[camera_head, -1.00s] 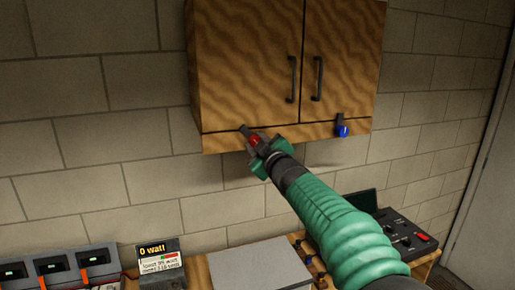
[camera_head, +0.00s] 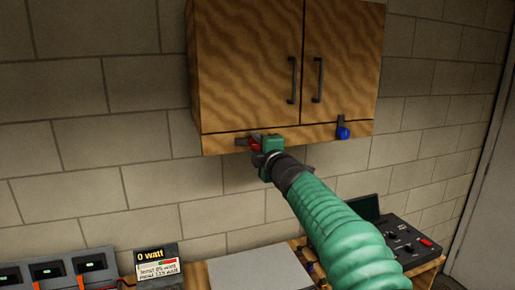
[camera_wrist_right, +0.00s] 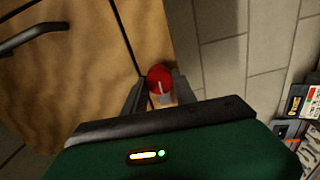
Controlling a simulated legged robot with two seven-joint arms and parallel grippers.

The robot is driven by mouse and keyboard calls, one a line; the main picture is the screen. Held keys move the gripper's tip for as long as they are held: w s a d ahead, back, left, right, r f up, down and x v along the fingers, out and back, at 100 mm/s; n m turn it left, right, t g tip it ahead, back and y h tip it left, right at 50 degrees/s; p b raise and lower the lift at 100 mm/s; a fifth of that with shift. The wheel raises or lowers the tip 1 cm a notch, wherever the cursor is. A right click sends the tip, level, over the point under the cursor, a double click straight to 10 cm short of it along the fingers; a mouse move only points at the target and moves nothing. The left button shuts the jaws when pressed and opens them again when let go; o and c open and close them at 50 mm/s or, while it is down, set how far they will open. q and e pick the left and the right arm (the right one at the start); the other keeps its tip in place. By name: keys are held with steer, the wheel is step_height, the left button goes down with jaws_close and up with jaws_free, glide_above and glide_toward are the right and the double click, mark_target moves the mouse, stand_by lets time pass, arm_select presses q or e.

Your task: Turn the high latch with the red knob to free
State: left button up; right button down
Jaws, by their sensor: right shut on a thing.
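The red knob (camera_head: 255,145) is on the bottom rail of the wooden cabinet, below the left door (camera_head: 245,65). Its dark latch bar (camera_head: 240,141) points left and lies about level along the rail, below the door's lower edge. My right gripper (camera_head: 258,152) is shut on the red knob. In the right wrist view the red knob (camera_wrist_right: 160,77) shows between the two fingertips (camera_wrist_right: 157,88). The fingers hide part of the latch. My left gripper is not in view.
A second latch with a blue knob (camera_head: 343,133) sits on the rail to the right, its bar upright across the right door's lower edge. Both doors have dark handles (camera_head: 293,78) and are closed. Below are a watt display (camera_head: 157,268) and a control box (camera_head: 405,238).

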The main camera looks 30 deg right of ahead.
steer(key=shift+w+f+n, duration=0.1)
steer(key=shift+f+n, duration=0.2)
steer(key=shift+f, duration=0.05)
stand_by(0.3)
steer(key=c, duration=1.1)
jaws_free()
steer(key=shift+o, duration=0.5)
steer(key=shift+r, duration=0.1)
steer(key=p+v, duration=0.4)
steer(key=v, duration=1.2)
steer(key=shift+s+a, duration=0.25)
